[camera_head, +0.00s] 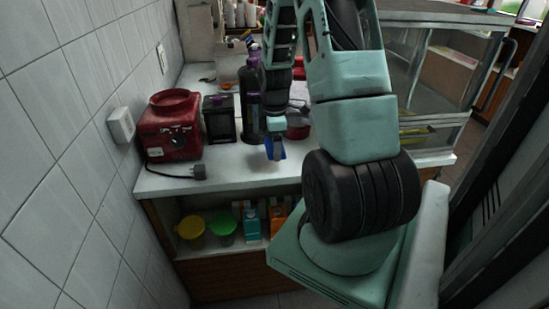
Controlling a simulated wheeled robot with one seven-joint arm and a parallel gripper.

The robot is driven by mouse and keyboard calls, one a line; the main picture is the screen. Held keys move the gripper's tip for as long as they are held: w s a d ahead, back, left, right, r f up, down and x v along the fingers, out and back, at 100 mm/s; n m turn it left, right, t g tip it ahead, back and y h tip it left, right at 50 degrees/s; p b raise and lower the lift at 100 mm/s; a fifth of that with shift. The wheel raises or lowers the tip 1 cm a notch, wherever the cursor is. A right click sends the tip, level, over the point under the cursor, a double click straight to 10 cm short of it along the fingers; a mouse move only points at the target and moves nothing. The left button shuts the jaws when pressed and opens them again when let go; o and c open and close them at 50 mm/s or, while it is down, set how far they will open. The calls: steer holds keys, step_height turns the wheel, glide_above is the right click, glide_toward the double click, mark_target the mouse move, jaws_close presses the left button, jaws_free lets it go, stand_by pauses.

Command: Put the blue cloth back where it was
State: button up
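The blue cloth (281,149) shows as a small blue shape at the end of my arm, near the counter's front edge. My gripper (274,140) points down and appears shut on it, with blue on both sides of the fingers. The fingertips are small and partly covered by the cloth. The cloth seems to hang just above or in front of the white counter (230,178); I cannot tell whether it touches it.
A red appliance (171,130), a black grinder (219,119) and a dark bottle (251,95) stand on the counter's left. Yellow (191,228) and green (222,223) lidded containers and cartons (252,225) fill the shelf below. A glass case stands right.

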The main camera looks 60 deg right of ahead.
mark_target(275, 164)
steer(key=shift+f, duration=2.35)
steer(key=shift+f, duration=0.15)
steer(key=o, duration=1)
